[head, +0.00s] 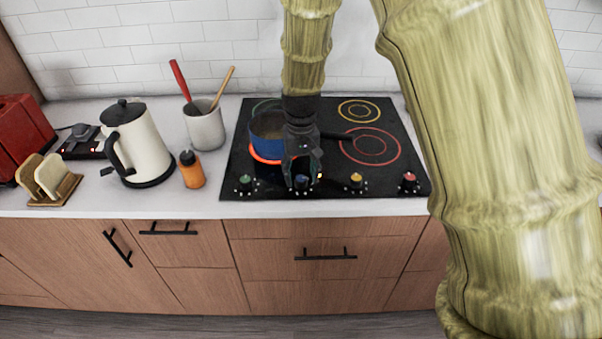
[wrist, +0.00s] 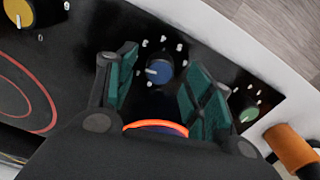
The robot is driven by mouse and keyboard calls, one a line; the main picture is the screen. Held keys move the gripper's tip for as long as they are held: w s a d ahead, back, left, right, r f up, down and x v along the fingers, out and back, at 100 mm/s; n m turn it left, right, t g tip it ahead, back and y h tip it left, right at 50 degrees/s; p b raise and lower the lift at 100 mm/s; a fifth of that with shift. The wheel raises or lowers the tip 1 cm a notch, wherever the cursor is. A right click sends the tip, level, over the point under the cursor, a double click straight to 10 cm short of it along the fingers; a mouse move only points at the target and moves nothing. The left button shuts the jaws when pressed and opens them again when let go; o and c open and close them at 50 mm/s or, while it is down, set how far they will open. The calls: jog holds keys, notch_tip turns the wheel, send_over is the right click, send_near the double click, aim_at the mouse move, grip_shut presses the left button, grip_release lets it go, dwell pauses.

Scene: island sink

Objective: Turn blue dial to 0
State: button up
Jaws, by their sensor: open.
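The blue dial (wrist: 159,71) is on the black cooktop's front row, with small white marks around it. In the wrist view it lies between and just beyond my open fingers. In the head view the blue dial (head: 301,181) shows at the tip of my gripper (head: 301,170). My gripper also shows in the wrist view (wrist: 155,85), open, with green pads either side of the dial. I cannot tell whether either pad touches it. The dial's white pointer faces left in the wrist view. A blue pot (head: 266,137) stands on a glowing red-orange burner (head: 262,158).
Green (head: 245,181), yellow (head: 356,180) and red (head: 409,178) dials share the front row. An orange bottle (head: 191,170), a white kettle (head: 137,143) and a utensil crock (head: 204,125) stand left of the cooktop. The pot's dark handle points right, behind my gripper.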

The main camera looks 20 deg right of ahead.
jog(key=shift+f, duration=0.6)
jog(key=c, duration=1)
jog(key=shift+c, duration=0.2)
